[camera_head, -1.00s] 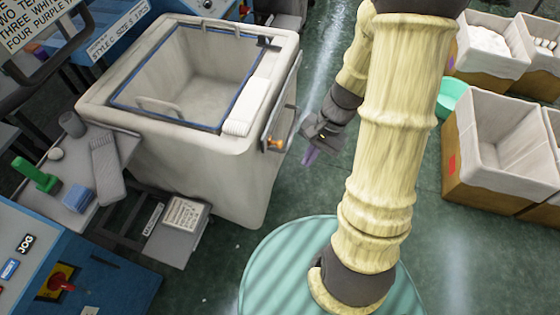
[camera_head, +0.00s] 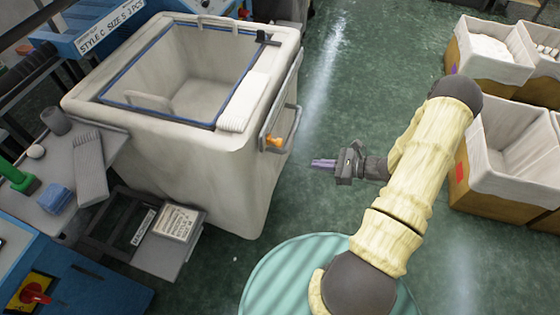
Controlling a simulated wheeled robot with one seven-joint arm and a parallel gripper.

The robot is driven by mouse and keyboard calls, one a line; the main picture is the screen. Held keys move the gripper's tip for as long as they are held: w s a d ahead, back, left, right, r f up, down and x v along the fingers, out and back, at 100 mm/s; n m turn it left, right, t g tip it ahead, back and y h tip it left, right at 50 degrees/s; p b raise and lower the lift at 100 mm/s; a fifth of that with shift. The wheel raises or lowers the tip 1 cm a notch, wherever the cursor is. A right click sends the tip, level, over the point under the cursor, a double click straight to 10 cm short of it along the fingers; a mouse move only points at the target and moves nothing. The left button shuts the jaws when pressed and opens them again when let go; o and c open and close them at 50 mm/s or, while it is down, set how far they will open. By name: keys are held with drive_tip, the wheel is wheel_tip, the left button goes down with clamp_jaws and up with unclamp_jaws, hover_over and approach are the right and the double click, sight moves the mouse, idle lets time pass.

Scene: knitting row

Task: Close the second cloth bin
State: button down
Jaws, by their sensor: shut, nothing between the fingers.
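A large off-white cloth bin (camera_head: 215,150) stands at left centre, its open top edged by a blue frame (camera_head: 160,118). I can see its empty-looking interior. A grey bar handle (camera_head: 291,100) with an orange piece (camera_head: 275,141) is on its right side. I cannot tell from this view whether it is the second bin. My gripper (camera_head: 322,165) is to the right of the bin, apart from the handle and pointing left toward it. Its purple-grey fingers are shut and empty.
Cardboard boxes with white liners (camera_head: 462,172) stand at the right. A small shelf with grey and blue items (camera_head: 90,165) and a blue machine with a red knob (camera_head: 35,293) are at left.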

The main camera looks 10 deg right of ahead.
sight(270, 159)
drive_tip(key=x, duration=0.8)
drive_tip(key=r+p+x, duration=0.1)
drive_tip(key=x, duration=0.4)
drive_tip(key=shift+a, duration=0.15)
drive_tip(key=shift+w+a+f, duration=0.1)
drive_tip(key=shift+w+a, duration=0.15)
drive_tip(key=shift+a, duration=0.15)
drive_tip(key=shift+w+a, duration=0.1)
